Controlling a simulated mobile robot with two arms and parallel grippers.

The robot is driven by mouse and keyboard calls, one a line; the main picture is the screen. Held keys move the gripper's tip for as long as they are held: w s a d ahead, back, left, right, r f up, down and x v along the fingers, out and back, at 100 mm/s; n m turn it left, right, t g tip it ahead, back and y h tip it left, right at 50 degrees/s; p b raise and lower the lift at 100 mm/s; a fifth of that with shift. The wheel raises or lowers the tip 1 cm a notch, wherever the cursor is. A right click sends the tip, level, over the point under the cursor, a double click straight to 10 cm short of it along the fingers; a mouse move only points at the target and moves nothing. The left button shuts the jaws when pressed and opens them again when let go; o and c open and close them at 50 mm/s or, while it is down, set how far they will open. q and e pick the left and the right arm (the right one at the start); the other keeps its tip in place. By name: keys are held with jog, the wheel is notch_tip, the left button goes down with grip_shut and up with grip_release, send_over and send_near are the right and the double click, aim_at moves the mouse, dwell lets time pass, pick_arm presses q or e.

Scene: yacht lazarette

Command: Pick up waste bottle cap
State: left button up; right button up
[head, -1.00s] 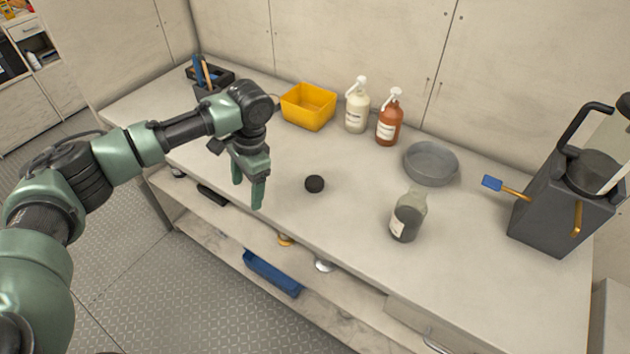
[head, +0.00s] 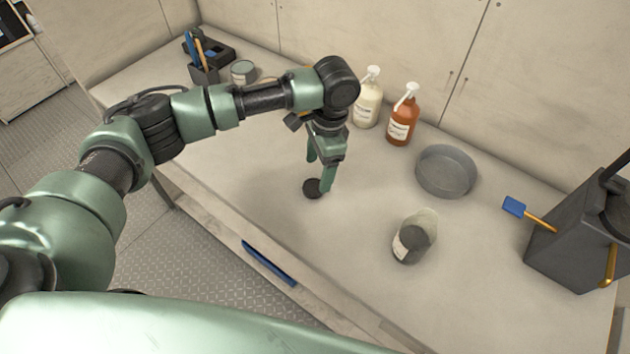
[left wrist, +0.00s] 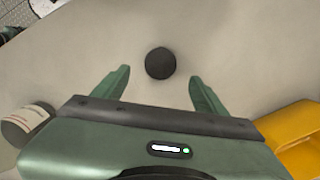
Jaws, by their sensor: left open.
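The black round bottle cap (head: 312,189) lies on the pale worktop near its front edge. It also shows in the left wrist view (left wrist: 160,63), ahead of and between the two green fingers. My left gripper (head: 319,175) points down above the worktop, close by the cap. In the left wrist view its fingers (left wrist: 160,82) are spread with nothing between their pads. One finger partly overlaps the cap in the head view. My right gripper is not in view.
A grey round pan (head: 446,172), cream (head: 368,104) and brown (head: 402,121) pump bottles stand behind. The yellow bin (left wrist: 296,136) is near the gripper. A dark grey machine (head: 575,245) stands at far right.

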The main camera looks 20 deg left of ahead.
aim_at(313, 186)
pick_arm(q)
jog(key=f, duration=0.1)
jog(key=f+p, duration=0.1)
jog(key=f, duration=0.1)
jog(key=a+f, duration=0.1)
jog(key=shift+s+f+p, duration=0.3)
jog(key=shift+f+p, duration=0.05)
jog(key=shift+f, duration=0.4)
jog(key=shift+s, duration=0.1)
jog(key=c, duration=1.4)
